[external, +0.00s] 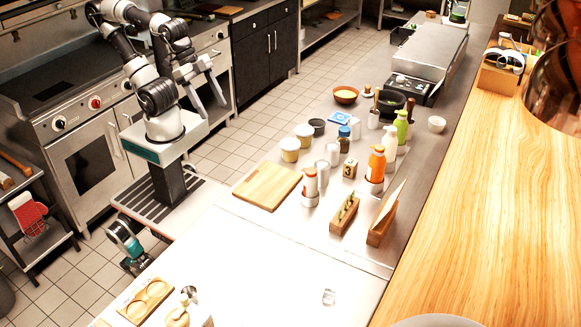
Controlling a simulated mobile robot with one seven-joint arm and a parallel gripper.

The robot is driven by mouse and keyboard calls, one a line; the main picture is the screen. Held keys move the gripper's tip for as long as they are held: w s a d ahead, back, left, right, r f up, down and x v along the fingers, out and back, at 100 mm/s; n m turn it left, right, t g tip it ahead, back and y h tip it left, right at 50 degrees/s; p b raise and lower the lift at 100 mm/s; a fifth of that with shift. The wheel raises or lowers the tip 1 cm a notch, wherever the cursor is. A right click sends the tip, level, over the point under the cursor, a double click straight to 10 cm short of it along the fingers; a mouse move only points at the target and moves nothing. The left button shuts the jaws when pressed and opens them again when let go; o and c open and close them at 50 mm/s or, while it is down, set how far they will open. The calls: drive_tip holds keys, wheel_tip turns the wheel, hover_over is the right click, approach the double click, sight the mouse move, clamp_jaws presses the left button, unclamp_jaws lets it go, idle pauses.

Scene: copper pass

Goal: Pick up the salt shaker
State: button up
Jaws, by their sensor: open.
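My gripper (211,108) is open and empty. It hangs over the floor in front of the stove, well to the left of the counter and apart from everything on it. I cannot tell for sure which thing is the salt shaker. A small, clear and silvery item (329,297) sits alone on the bright front part of the counter. Two pale, silvery cylinders (332,153) stand among the containers farther back, near the cutting board. These are all too small to identify.
A wooden cutting board (268,186) lies at the counter's left edge. Orange (376,164), white and green bottles stand close together to its right. Wooden holders (344,214) stand in front of them. The bright front counter (265,265) has wide free room.

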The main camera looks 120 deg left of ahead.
drive_tip(key=w+a+f+n+h, duration=0.1)
drive_tip(key=w+a+n, duration=0.5)
drive_tip(key=w+n, duration=0.4)
drive_tip(key=w+a+n, duration=0.5)
drive_tip(key=w+n, duration=0.2)
drive_tip(key=n, duration=0.4)
drive_tip(key=w+a+f+n, duration=0.3)
drive_tip(key=w+a+n, duration=0.1)
drive_tip(key=a+n, duration=0.25)
drive_tip(key=w+a+f+n, duration=0.3)
drive_tip(key=a+n, duration=0.3)
drive_tip(key=a, duration=0.1)
drive_tip(key=b, duration=0.2)
approach(337, 165)
drive_tip(key=shift+a+b+x, duration=0.2)
drive_tip(key=shift+b+x, duration=0.2)
drive_tip(key=shift+x, duration=2.15)
drive_tip(key=shift+s+d, duration=0.1)
drive_tip(key=c, duration=1.2)
